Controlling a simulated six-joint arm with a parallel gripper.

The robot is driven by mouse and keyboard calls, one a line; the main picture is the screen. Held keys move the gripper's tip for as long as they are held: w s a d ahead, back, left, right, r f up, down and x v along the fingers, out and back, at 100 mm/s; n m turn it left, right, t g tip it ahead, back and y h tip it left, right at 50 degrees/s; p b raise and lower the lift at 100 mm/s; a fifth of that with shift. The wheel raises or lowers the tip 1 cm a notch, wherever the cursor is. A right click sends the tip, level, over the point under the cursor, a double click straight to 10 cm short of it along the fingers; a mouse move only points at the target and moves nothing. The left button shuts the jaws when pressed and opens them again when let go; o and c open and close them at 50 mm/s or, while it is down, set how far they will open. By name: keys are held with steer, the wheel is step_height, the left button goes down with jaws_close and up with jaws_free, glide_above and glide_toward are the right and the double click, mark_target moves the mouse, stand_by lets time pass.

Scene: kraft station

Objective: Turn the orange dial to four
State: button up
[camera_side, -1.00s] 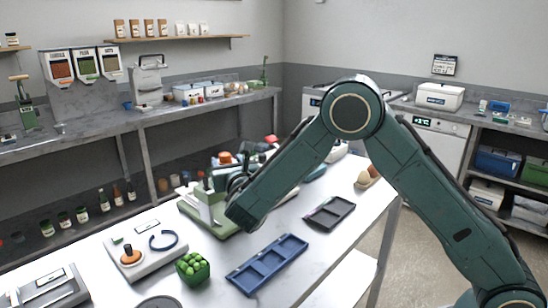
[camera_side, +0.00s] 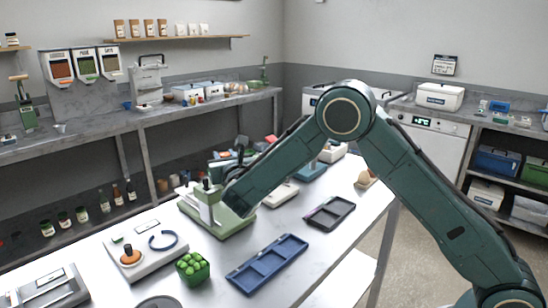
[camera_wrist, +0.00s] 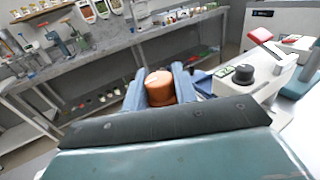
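An orange round knob (camera_wrist: 160,88) shows in the wrist view between the two blue-grey fingers of my gripper (camera_wrist: 160,80). The fingers stand apart on either side of it; I cannot tell whether they touch it. In the side view an orange top (camera_side: 222,156) shows on the far part of the table, just beyond my gripper, which is mostly hidden behind my forearm. Another orange dial (camera_side: 131,258) with a dark top sits on a white panel (camera_side: 160,260) at the front left, away from my gripper. No number is readable on either.
A white unit with a dark knob (camera_wrist: 238,74) is right of the fingers in the wrist view. A green stand (camera_side: 228,222) is close below my forearm.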

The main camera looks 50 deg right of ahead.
steer(key=shift+m+g+h, duration=0.5)
steer(key=shift+m+h, duration=0.1)
steer(key=shift+h, duration=0.3)
steer(key=shift+m+g+h, duration=0.4)
steer(key=shift+m+h, duration=0.1)
steer(key=shift+h, duration=0.1)
steer(key=shift+m+g+h, duration=1.7)
steer(key=shift+g+h, duration=0.2)
steer(key=shift+m+g, duration=0.3)
steer(key=shift+g, duration=0.1)
steer(key=o, duration=1)
steer(key=shift+c, duration=0.2)
steer(key=shift+n+t+y, duration=0.9)
steer(key=shift+n+t, duration=0.3)
steer(key=shift+t, duration=0.3)
